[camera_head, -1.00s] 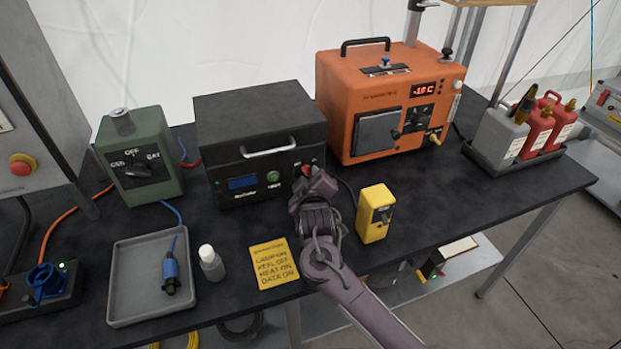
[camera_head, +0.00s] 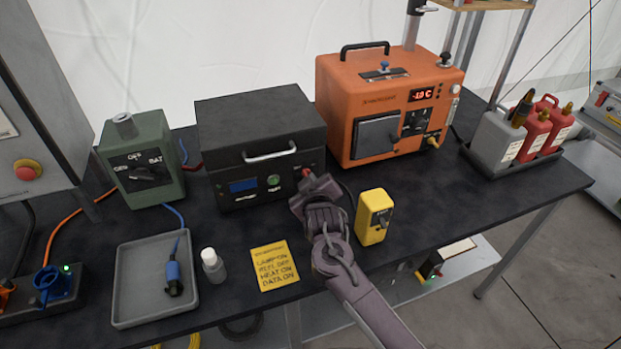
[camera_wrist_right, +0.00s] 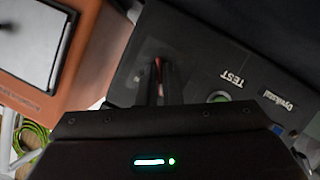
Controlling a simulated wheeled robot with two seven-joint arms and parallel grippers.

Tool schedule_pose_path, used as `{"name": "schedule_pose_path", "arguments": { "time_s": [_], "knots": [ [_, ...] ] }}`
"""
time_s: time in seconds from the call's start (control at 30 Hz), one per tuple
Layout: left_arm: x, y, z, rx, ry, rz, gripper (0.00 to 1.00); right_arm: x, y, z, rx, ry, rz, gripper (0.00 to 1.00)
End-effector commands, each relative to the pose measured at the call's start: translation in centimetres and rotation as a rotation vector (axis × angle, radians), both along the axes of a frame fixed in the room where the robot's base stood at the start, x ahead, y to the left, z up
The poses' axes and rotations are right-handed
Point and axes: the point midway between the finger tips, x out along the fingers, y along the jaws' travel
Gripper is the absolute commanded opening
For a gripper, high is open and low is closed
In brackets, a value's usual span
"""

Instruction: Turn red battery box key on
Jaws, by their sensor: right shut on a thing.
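The black battery box (camera_head: 258,135) stands at the middle of the table, with a blue display, a green button (camera_head: 274,181) and a silver handle on its front. A small red key (camera_head: 307,171) shows at the right of that front, mostly hidden by my right gripper (camera_head: 309,177). The gripper is shut on the red key. In the right wrist view the two dark fingers (camera_wrist_right: 160,84) are close together against the front panel, with a sliver of red between them; the key's exact angle is hidden. My left gripper is not in view.
A yellow box (camera_head: 373,217) stands close to the right of my right forearm. An orange heater unit (camera_head: 385,105) stands behind it. A yellow note (camera_head: 274,268), a small bottle (camera_head: 212,265) and a grey tray (camera_head: 130,285) lie in front. A green switch box (camera_head: 138,165) stands left.

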Motion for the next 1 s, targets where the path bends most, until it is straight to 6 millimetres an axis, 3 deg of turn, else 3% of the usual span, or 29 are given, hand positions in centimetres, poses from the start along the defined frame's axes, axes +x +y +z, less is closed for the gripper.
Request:
{"name": "schedule_pose_path", "arguments": {
  "time_s": [0.5,1.0],
  "knots": [
    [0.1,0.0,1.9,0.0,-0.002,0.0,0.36,0.0,-0.1,0.1,0.303,0.102,-0.001,0.0],
    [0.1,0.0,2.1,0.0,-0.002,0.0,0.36,0.0,-0.1,-0.1,0.356,0.118,0.0,0.0]
  ]
}}
